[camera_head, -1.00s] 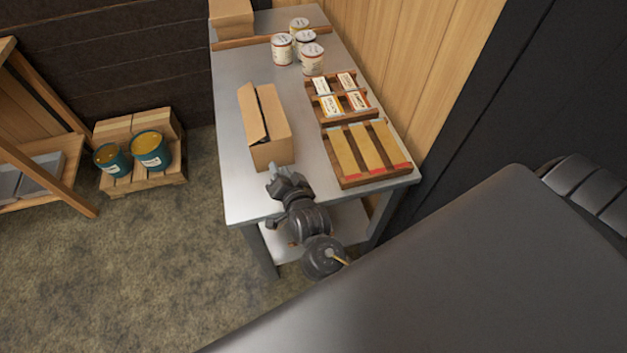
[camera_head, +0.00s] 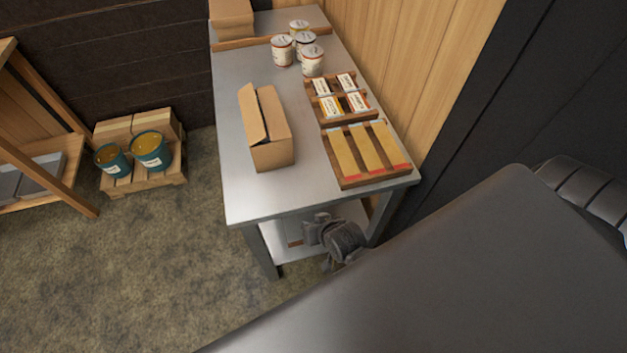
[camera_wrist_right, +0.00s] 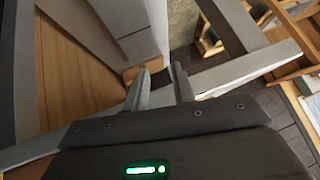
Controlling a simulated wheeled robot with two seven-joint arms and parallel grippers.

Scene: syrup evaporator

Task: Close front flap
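The brown cardboard box (camera_head: 272,150) sits on the metal table, left of the wooden trays. One long flap (camera_head: 252,113) on its left side stands raised and tilted. The front end of its top looks closed, but the front flap's exact position is hard to tell. My right gripper (camera_head: 313,228) is at the table's front edge, below the tabletop and apart from the box. In the right wrist view, its two fingers (camera_wrist_right: 161,72) are apart with nothing between them. My left gripper is in neither view.
The metal table (camera_head: 245,200) has bare room in front of the box. A tray with yellow strips (camera_head: 347,181), a tray of small packets (camera_head: 345,117) and several white tins (camera_head: 312,62) stand on the right and behind. Another box (camera_head: 232,18) is at the back.

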